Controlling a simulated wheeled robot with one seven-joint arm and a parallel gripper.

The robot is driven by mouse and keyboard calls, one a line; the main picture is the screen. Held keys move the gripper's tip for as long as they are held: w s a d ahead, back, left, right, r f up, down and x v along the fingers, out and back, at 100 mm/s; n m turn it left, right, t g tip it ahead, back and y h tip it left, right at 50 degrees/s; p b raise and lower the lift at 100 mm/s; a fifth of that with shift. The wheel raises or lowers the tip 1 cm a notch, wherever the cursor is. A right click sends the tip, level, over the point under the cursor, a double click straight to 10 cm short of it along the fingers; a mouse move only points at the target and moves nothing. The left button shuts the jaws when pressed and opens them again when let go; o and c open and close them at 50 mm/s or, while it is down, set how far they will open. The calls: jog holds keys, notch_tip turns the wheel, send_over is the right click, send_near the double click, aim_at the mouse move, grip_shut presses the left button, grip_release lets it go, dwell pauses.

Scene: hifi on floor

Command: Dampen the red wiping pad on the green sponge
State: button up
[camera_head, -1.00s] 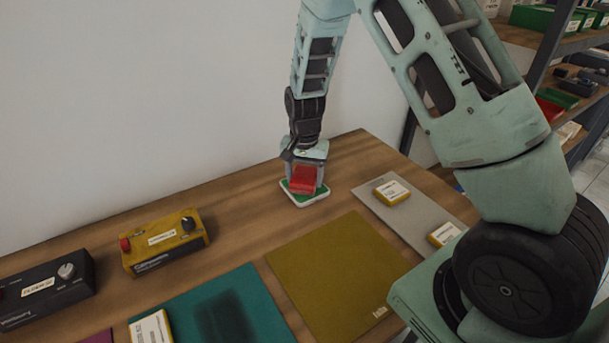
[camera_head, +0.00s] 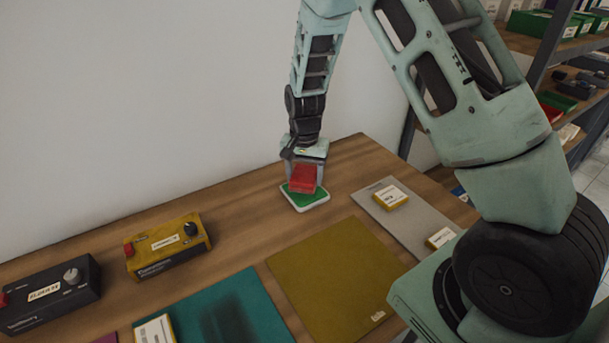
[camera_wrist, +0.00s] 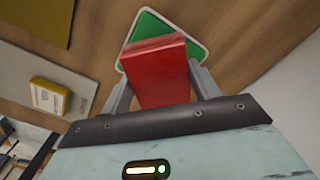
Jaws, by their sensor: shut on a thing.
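The red wiping pad (camera_head: 304,178) is held between the two fingers of my gripper (camera_head: 306,177). The green sponge (camera_head: 306,199) lies in a white-rimmed tray on the wooden table, right below the pad. A band of green shows in front of the pad. In the wrist view the red pad (camera_wrist: 160,75) stands between the grey fingers, and the green sponge (camera_wrist: 150,32) shows beyond its far end. The pad looks just above the sponge; I cannot tell for sure whether they touch.
A mustard mat (camera_head: 340,280), a teal mat with a dark smear (camera_head: 265,305) and a grey mat (camera_head: 415,227) with two small yellow boxes lie nearby. A yellow device (camera_head: 168,247) and a black device (camera_head: 48,297) stand left. The wall is close behind.

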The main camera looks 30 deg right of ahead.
aim_at(305, 174)
jog(key=shift+r+p, duration=1.65)
jog(key=shift+r, duration=0.7)
jog(key=shift+s+f, duration=0.1)
